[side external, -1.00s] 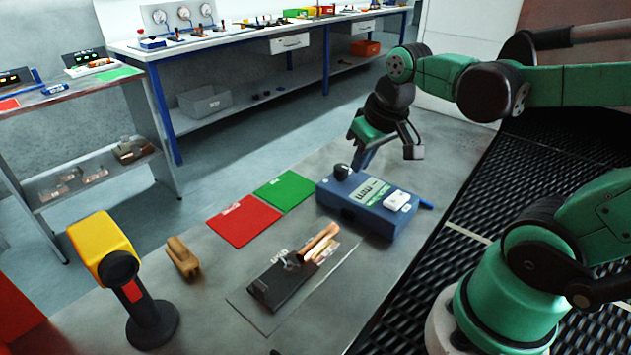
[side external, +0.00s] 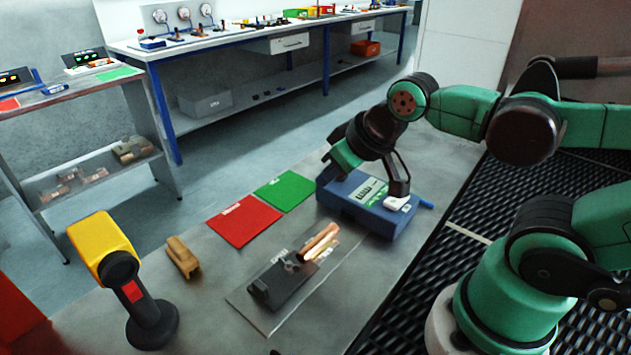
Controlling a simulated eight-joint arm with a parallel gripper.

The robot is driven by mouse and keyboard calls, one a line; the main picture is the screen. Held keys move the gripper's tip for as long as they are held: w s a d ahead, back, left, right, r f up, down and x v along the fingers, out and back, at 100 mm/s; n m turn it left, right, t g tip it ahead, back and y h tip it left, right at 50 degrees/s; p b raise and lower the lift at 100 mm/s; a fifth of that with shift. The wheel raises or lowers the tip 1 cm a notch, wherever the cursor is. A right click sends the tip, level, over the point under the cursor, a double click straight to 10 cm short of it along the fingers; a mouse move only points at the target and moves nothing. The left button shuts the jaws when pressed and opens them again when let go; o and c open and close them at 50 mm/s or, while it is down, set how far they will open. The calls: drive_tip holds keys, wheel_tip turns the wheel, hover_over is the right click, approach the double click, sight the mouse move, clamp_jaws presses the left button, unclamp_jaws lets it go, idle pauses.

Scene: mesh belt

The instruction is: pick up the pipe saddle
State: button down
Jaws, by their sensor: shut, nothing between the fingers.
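A tan notched block (side external: 183,257), which may be the pipe saddle, sits on the grey table left of the red card. I cannot tell for sure that it is the saddle. A copper-coloured pipe piece (side external: 318,242) lies at the upper end of a black fixture (side external: 280,285) on a flat plate; small metal parts beside it are too small to make out. My gripper (side external: 338,172) is above the left part of the blue instrument box, apart from the tan block and the fixture. It is shut and empty; its fingertips are hard to see against the box.
The blue box (side external: 352,212) has a display and a white piece (side external: 397,203) on top. Red (side external: 243,221) and green (side external: 284,190) cards lie flat. A yellow-headed device (side external: 100,245) stands front left. Black mesh (side external: 455,265) runs along the right. Table between block and fixture is clear.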

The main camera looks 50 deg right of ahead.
drive_tip(key=shift+c, duration=0.2)
unclamp_jaws()
drive_tip(key=n+g, duration=0.7)
drive_tip(key=n, duration=0.9)
hover_over(323, 234)
wheel_tip(323, 234, down, 7)
drive_tip(key=shift+r, duration=0.2)
drive_tip(key=shift+f+n, duration=0.25)
drive_tip(key=shift+n, duration=0.45)
drive_tip(key=shift+f+n, duration=0.3)
drive_tip(key=shift+f, duration=2.6)
